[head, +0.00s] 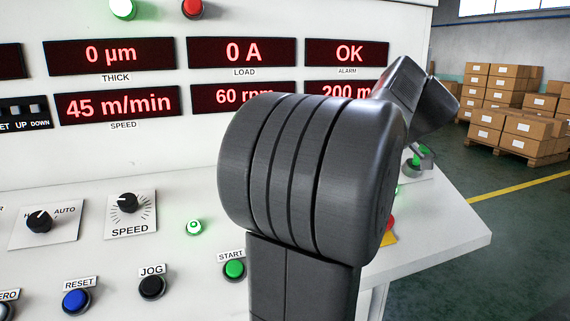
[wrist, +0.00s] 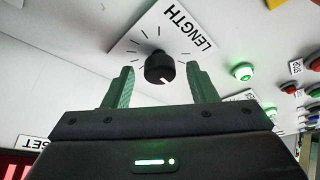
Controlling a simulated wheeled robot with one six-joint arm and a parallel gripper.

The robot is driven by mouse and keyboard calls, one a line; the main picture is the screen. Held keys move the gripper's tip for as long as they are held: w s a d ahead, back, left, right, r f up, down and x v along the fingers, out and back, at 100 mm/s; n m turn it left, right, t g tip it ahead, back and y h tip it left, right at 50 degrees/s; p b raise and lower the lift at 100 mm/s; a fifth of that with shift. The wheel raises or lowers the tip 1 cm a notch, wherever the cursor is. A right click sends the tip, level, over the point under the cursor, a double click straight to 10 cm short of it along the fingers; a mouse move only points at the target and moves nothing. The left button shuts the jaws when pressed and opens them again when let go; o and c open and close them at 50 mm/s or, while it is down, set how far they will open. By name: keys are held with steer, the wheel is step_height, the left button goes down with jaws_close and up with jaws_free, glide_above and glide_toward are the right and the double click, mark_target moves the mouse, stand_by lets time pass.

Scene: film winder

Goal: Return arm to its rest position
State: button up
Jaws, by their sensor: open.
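My gripper (wrist: 160,75) shows in the wrist view with its two green fingers spread apart and nothing held between them. A black LENGTH knob (wrist: 159,67) on a white plate appears in the gap between the fingers. I cannot tell how far the fingertips are from it. In the head view my dark arm fills the middle and right of the picture. I cannot make out my gripper there.
The white control panel (head: 105,185) carries a SPEED knob (head: 128,203), a blue RESET button (head: 76,301), a black JOG button (head: 152,287) and a green START button (head: 234,268). Red displays (head: 110,54) stand behind. Stacked boxes (head: 510,130) are far right; open floor lies before them.

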steer(key=m+t, duration=0.1)
steer(key=m, duration=0.3)
steer(key=shift+s+a+m+t+h, duration=0.1)
steer(key=shift+s+m+t+h, duration=0.05)
steer(key=shift+m+t+h, duration=0.25)
steer(key=m+p, duration=0.1)
steer(key=m, duration=0.1)
steer(key=m+t+h, duration=0.1)
steer(key=m, duration=0.1)
steer(key=shift+a+r+m+h+p, duration=0.1)
steer(key=shift+r+m+h+p, duration=0.05)
steer(key=shift+m+h+p, duration=0.2)
steer(key=m+h+p, duration=0.1)
steer(key=m+p, duration=0.1)
steer(key=m, duration=0.1)
steer(key=m+h+p, duration=0.1)
steer(key=m+p, duration=0.1)
steer(key=m, duration=0.1)
steer(key=shift+a, duration=0.1)
steer(key=shift+m+h+p, duration=0.75)
steer(key=shift+m+p, duration=0.95)
steer(key=shift+m, duration=0.05)
steer(key=shift+s, duration=0.1)
